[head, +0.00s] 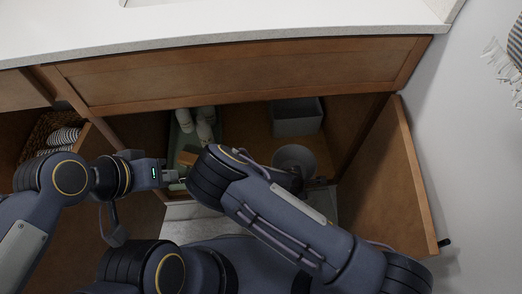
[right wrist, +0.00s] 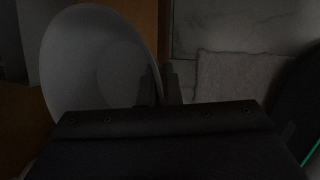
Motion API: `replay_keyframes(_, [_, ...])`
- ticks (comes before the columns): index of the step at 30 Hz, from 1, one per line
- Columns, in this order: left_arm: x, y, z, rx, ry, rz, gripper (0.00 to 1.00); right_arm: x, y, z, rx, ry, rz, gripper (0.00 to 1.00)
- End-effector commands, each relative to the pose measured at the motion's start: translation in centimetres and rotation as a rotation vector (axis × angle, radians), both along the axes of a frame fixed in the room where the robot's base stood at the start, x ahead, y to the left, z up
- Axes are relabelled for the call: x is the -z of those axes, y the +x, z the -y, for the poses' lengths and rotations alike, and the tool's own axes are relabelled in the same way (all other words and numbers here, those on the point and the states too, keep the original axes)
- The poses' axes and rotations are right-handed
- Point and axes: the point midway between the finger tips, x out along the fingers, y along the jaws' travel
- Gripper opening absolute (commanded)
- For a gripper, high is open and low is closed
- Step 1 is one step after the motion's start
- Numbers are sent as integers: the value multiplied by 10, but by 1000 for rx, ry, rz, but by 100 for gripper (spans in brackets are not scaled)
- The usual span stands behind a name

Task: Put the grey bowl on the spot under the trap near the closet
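The grey bowl (head: 294,157) is at the right side of the open cabinet under the counter, its opening facing up. In the right wrist view the bowl (right wrist: 85,60) fills the left side, tilted in the picture. My right gripper (right wrist: 160,85) has its two fingers close together at the bowl's rim, one on each side, and looks shut on it. In the head view my right forearm hides part of that gripper. My left gripper (head: 178,180) is at the cabinet's left front; its fingertips are small and partly hidden by my right arm. No trap is recognisable.
A grey bin (head: 297,118) stands behind the bowl. White containers (head: 195,120) stand on a green tray (head: 176,143) at the left. An open door (head: 388,180) bounds the right. A basket with striped items (head: 62,137) is at far left. A pale mat (right wrist: 240,78) lies on the tiled floor.

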Motion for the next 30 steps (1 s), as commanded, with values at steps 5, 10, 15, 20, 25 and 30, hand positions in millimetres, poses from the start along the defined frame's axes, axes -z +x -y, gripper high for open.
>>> replay_keyframes(5, [22,0,0,0,0,0,0,10,35,-66,-297,8,10,0])
replay_keyframes(10, [34,0,0,0,0,0,0,3,63,-119,-549,8,11,0])
replay_keyframes(15, [40,0,0,0,0,0,0,-4,79,-144,-679,3,9,0])
replay_keyframes(20, [49,0,0,0,0,0,0,8,107,-149,-696,3,11,0])
replay_keyframes(25, [63,0,0,0,0,0,0,28,149,-152,-690,5,12,0])
replay_keyframes(30, [81,0,0,0,0,0,0,58,183,-155,-692,1,8,0])
